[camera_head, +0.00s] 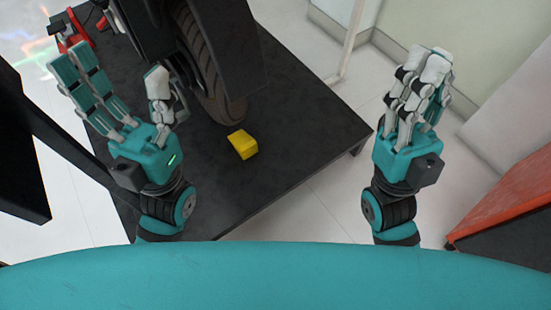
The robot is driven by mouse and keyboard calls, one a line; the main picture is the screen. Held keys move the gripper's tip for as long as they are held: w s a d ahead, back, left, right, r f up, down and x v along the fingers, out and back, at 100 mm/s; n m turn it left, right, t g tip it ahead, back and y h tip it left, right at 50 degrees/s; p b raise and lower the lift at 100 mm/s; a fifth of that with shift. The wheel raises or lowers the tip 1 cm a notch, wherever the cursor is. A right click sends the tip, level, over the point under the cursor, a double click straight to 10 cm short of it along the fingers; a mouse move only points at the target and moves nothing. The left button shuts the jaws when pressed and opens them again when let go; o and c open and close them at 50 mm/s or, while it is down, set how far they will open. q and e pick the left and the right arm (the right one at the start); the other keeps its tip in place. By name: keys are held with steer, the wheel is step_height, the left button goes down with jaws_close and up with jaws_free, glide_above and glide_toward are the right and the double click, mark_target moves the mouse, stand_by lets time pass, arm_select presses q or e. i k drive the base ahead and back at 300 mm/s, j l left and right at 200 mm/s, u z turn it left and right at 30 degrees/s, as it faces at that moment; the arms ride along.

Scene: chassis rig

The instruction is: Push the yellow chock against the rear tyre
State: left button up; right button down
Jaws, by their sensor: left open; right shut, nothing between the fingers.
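The yellow chock (243,144) lies on the dark platform just below the tyre (208,72). It is close to the tyre's lower end; whether they touch I cannot tell. My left gripper (118,88) is open, with its fingers spread, to the left of the chock and in front of part of the tyre area. It is apart from the chock. My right gripper (424,80) is shut and empty, off to the right of the chock, beyond the platform's right edge.
The dark platform (290,95) has bare room right of the tyre and chock. A black fender-like part (228,45) overhangs the tyre. A red device (68,32) sits at the upper left. An orange-red cabinet (505,200) stands at the lower right. Pale floor surrounds the platform.

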mark_target(246, 146)
steer(key=k+l, duration=0.1)
steer(key=l, duration=0.15)
steer(key=l+u, duration=0.1)
steer(key=u, duration=0.75)
steer(key=k+l+u, duration=0.1)
steer(key=u, duration=0.7)
steer(key=k, duration=0.05)
